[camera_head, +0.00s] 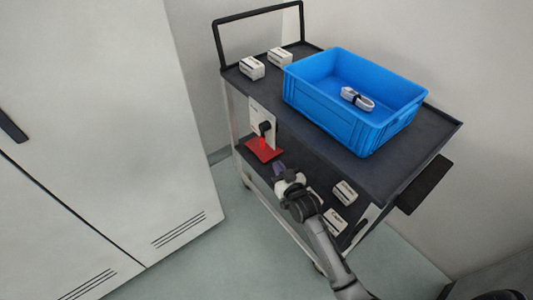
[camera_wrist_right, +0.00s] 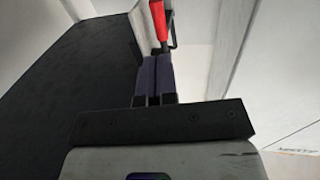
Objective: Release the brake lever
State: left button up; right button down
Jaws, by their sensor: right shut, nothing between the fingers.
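The brake lever shows as a red plate (camera_head: 264,151) below a black pivot (camera_head: 265,127) on a white mounting panel (camera_head: 254,116) at the left end of the cart. Its red part also shows in the right wrist view (camera_wrist_right: 159,18), just beyond my fingertips. My right gripper (camera_head: 279,171) is shut and empty, a little below and to the right of the red plate in the head view. In the wrist view its fingers (camera_wrist_right: 154,72) lie together and point at the lever; I cannot tell whether they touch it. My left gripper is not in view.
The dark cart (camera_head: 330,135) carries a blue crate (camera_head: 368,131) holding a pale coiled item (camera_head: 357,98). Small white boxes stand on the top (camera_head: 252,68) and lower shelf (camera_head: 345,192). Pale cabinets (camera_head: 100,110) stand at left, with clear floor (camera_head: 215,245) between.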

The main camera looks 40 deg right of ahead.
aim_at(263, 145)
jog(key=b+x, duration=0.3)
jog(key=x, duration=0.4)
jog(key=shift+w+f+b, duration=0.1)
jog(key=shift+f+b, duration=0.05)
jog(key=shift+b, duration=0.2)
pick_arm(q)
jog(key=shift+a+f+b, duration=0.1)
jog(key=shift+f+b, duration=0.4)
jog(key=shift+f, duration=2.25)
pick_arm(e)
jog(key=shift+x, duration=0.9)
